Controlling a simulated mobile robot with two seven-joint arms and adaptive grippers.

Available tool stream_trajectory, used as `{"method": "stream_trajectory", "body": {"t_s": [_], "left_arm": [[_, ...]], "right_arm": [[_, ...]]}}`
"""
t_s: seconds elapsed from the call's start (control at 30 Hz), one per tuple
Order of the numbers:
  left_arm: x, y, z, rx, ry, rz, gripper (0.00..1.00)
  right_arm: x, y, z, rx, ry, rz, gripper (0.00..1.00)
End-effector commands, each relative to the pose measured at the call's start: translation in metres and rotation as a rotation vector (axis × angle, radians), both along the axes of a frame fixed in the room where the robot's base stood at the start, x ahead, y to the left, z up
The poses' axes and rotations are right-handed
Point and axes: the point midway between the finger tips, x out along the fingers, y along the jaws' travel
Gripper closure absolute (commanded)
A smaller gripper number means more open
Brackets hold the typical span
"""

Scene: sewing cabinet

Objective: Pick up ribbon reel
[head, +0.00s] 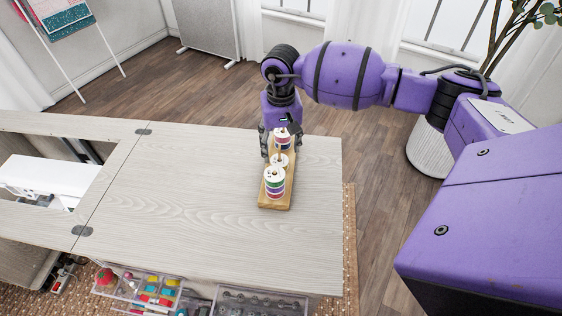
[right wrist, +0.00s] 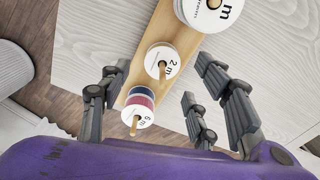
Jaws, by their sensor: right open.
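A wooden stand (head: 279,203) lies on the cabinet top and carries ribbon reels in a row. A taller stack of reels (head: 274,182) with green and purple bands is at its near end. A white-topped reel (head: 280,161) sits in the middle. The far reels (head: 281,141), with dark and red bands, stand under my right gripper (head: 281,151). In the right wrist view, the gripper (right wrist: 158,88) is open, its fingers on either side of the far red-and-blue reels (right wrist: 139,102) without visible grip. My left gripper is out of view.
The cabinet top (head: 180,180) is clear left of the stand. A white sewing machine (head: 45,178) sits in the opening at left. Clear drawers with colourful items (head: 150,287) stick out below the front edge. A plant pot (head: 430,147) stands beyond the right side.

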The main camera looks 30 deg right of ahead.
Motion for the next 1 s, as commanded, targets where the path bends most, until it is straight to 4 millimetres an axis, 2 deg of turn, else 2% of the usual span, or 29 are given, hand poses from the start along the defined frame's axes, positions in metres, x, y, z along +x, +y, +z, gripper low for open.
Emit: {"method": "stream_trajectory", "body": {"t_s": [0.4,0.7,1.0], "left_arm": [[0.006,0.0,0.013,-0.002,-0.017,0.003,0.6],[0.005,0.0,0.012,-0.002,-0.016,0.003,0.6],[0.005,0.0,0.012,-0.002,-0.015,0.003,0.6]], "right_arm": [[0.002,0.0,-0.055,0.002,0.0,-0.003,0.43],[0.002,0.0,-0.062,0.002,-0.001,-0.002,0.43],[0.002,0.0,-0.062,0.002,-0.001,-0.002,0.81]]}}
